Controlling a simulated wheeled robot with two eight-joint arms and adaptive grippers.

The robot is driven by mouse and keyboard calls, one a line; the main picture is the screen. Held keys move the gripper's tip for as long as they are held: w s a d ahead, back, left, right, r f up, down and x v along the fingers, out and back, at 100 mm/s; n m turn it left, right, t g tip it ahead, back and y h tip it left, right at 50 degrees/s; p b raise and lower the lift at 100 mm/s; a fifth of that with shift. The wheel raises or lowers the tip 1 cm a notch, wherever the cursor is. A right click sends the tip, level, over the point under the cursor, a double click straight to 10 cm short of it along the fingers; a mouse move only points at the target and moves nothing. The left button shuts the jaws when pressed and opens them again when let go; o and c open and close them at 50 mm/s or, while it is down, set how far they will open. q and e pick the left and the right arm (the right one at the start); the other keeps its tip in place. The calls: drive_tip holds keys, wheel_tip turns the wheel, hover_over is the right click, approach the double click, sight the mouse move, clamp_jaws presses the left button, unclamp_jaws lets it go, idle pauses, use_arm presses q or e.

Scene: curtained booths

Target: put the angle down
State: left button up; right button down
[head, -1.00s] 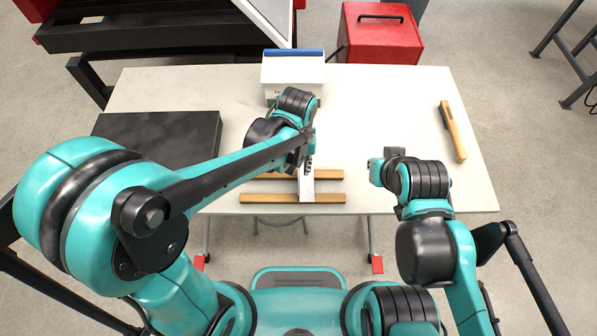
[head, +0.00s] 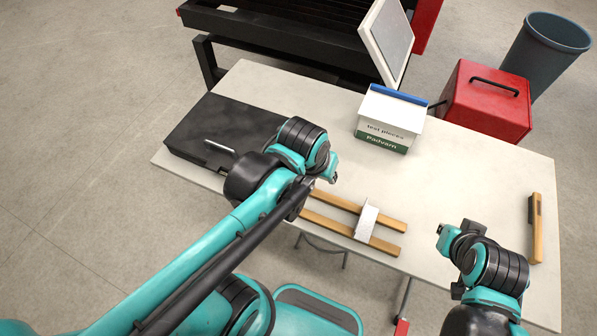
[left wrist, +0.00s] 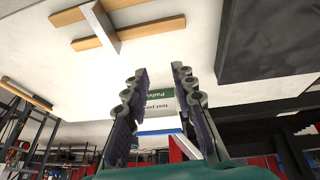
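The angle (head: 366,221), a pale metal piece, lies across two wooden bars (head: 383,246) on the table. The left wrist view also shows the angle (left wrist: 103,30) on the bars, well apart from my fingers. My left gripper (left wrist: 158,76) is open, with nothing between its fingers. In the head view my left wrist is to the left of the angle, and its fingers are hidden behind the arm. My right arm's end is at the right of the table, and its fingers cannot be made out.
A black slab (head: 205,125) lies at the table's left. A white and green box labelled test pieces (head: 388,120) stands at the back. A wooden-handled tool (head: 537,235) lies at the right edge. A red case (head: 487,100) and a bin (head: 545,55) stand beyond.

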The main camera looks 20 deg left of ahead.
use_arm(q)
drive_tip(key=s+a+t, duration=0.2)
drive_tip(key=a, duration=0.3)
drive_tip(key=shift+s+a+r+t+y, duration=0.3)
drive_tip(key=shift+r+y, duration=0.05)
drive_tip(key=shift+y, duration=0.05)
wheel_tip(320, 180, down, 12)
drive_tip(key=b, duration=1.1)
drive_tip(key=shift+r, duration=0.25)
